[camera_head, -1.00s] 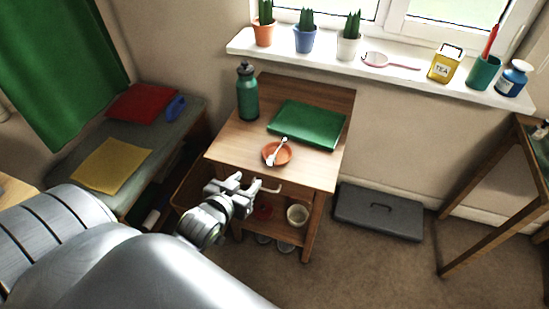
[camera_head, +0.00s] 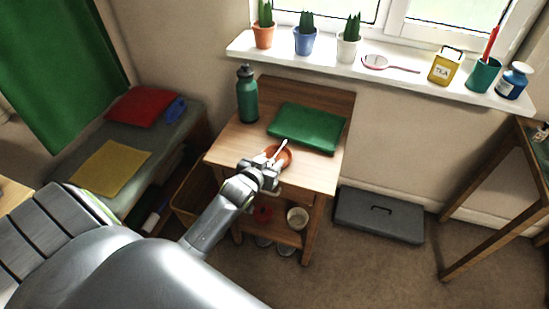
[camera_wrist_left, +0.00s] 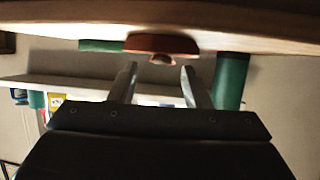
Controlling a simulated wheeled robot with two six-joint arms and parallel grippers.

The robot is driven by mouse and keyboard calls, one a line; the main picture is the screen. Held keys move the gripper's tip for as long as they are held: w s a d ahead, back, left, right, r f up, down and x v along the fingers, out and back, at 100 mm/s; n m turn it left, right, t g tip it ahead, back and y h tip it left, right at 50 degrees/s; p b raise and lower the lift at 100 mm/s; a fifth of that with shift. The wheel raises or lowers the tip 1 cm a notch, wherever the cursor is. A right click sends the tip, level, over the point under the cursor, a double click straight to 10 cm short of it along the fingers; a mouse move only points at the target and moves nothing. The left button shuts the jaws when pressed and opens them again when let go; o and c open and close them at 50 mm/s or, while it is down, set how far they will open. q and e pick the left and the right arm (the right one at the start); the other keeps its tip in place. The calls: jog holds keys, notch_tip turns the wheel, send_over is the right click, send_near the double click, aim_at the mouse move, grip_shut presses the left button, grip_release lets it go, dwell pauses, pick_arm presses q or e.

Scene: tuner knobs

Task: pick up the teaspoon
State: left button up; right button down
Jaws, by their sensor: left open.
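The teaspoon (camera_head: 281,147) is pale and lies in a small terracotta saucer (camera_head: 289,160) on the small wooden table (camera_head: 317,175). Its upper part shows; my gripper hides the rest in the head view. My left gripper (camera_head: 267,166) is open at the near side of the saucer, overlapping it in the picture. In the left wrist view, which appears upside down, the two fingers (camera_wrist_left: 160,84) are apart with nothing between them. The saucer (camera_wrist_left: 160,43) shows just beyond the fingertips; I cannot make out the spoon surely there. My right gripper is out of view.
The windowsill (camera_head: 330,54) behind holds potted plants and a tea tin (camera_head: 445,66). A grey box (camera_head: 379,214) sits on the floor to the right.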

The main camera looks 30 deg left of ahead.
pick_arm(q)
jog(key=shift+x, duration=0.95)
grip_shut()
jog(key=shift+r, duration=0.1)
